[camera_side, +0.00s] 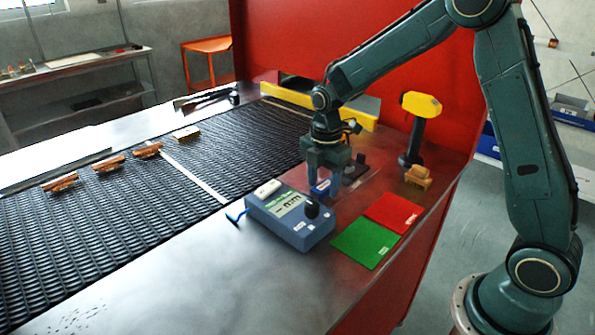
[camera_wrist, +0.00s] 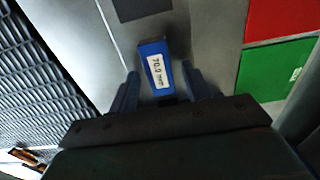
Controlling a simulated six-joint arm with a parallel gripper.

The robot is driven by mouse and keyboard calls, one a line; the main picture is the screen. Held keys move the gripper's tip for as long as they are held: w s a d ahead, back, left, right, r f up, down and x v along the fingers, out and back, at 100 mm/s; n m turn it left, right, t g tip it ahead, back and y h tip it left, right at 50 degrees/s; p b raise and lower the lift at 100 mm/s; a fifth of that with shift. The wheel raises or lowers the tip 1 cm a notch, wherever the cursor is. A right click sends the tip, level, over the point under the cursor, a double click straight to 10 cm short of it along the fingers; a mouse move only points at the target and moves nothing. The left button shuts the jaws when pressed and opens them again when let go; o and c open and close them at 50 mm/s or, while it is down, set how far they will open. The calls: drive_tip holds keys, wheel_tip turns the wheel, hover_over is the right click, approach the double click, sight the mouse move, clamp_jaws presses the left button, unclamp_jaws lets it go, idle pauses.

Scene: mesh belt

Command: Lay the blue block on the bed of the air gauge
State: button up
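The blue block (camera_wrist: 158,72), with a white label reading "70.0 mm", is below my gripper in the wrist view. In the side view the blue block (camera_side: 320,188) shows small and partly hidden by the fingers. My gripper (camera_side: 325,188) points down over it; in the wrist view my gripper (camera_wrist: 160,75) has one finger on each side of the block, with a gap visible on both sides. It looks open. A blue-grey instrument box with a display and dark knob, apparently the air gauge (camera_side: 290,217), stands just in front of my gripper. A light pad (camera_side: 267,188) is on its back left.
A red mat (camera_side: 393,212) and a green mat (camera_side: 366,243) lie to the right. A yellow-headed post (camera_side: 420,107) and a tan block (camera_side: 418,177) stand behind them. The mesh belt (camera_side: 90,235) carries several copper-coloured pieces. The front steel surface is clear.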

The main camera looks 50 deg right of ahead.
sight(325, 188)
wheel_tip(325, 188, up, 12)
drive_tip(key=shift+r, duration=0.15)
idle(0.7)
idle(0.5)
drive_tip(key=s+a+r+m+t, duration=0.1)
drive_tip(key=s+r+m, duration=0.25)
drive_tip(key=s, duration=0.25)
drive_tip(key=s+a+r+m+t, duration=0.1)
drive_tip(key=s+r+m+t, duration=0.15)
drive_tip(key=s+m, duration=0.2)
drive_tip(key=s+f+m+t, duration=0.1)
drive_tip(key=s+m+t, duration=0.1)
drive_tip(key=s+m, duration=0.8)
drive_tip(key=s, duration=0.4)
drive_tip(key=shift+s+a+f, duration=0.15)
drive_tip(key=shift+s+a, duration=0.2)
